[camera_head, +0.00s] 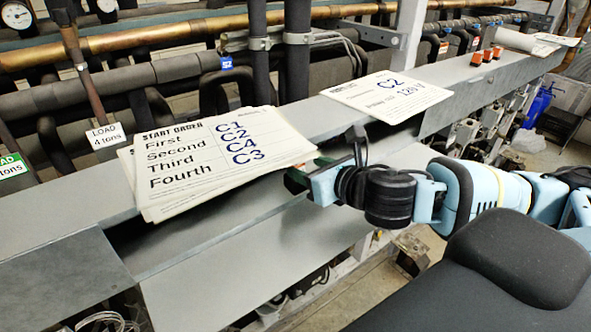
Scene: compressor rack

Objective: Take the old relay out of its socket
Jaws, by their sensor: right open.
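I cannot make out the old relay or its socket in the head view. My right gripper (303,177) reaches in from the right over the grey metal ledge, its tips beside the right edge of the start-order sheets (218,160). Its jaws are open, seen from the side. Part of the space around its fingertips is hidden by the sheets and by my own wrist. Dark green shows at the fingertips, but I cannot tell what it is. My left gripper is not in view.
A C2 sheet (387,97) lies on the grey beam (335,112). Pipes (130,40) run behind, with a "LOAD 4 tons" label (105,135). The lower ledge (240,262) is bare in front.

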